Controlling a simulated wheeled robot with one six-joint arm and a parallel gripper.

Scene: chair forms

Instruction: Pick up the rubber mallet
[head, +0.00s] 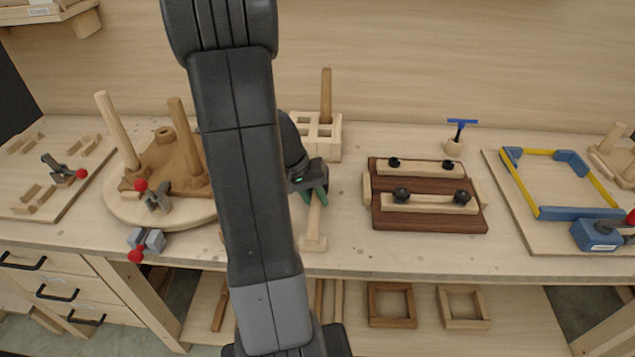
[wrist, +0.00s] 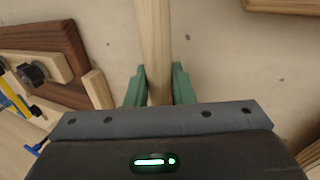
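A pale wooden T-shaped tool (head: 313,229), which I take to be the mallet, lies on the bench with its crosspiece towards the front edge. No dark rubber shows on it. My gripper (head: 314,196) is over its handle, with one green finger on each side. In the wrist view the handle (wrist: 155,40) runs up out of the picture from between the fingers of my gripper (wrist: 159,88). The fingers sit close against both sides, with no clear gap. The handle's far end is hidden by my gripper.
A slotted wooden block (head: 327,150) with an upright stick stands just behind. A dark brown board (head: 440,219) with clamped bars is to the right; it also shows in the wrist view (wrist: 55,40). A round board (head: 120,211) with dowels is to the left. Bare bench lies around the tool.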

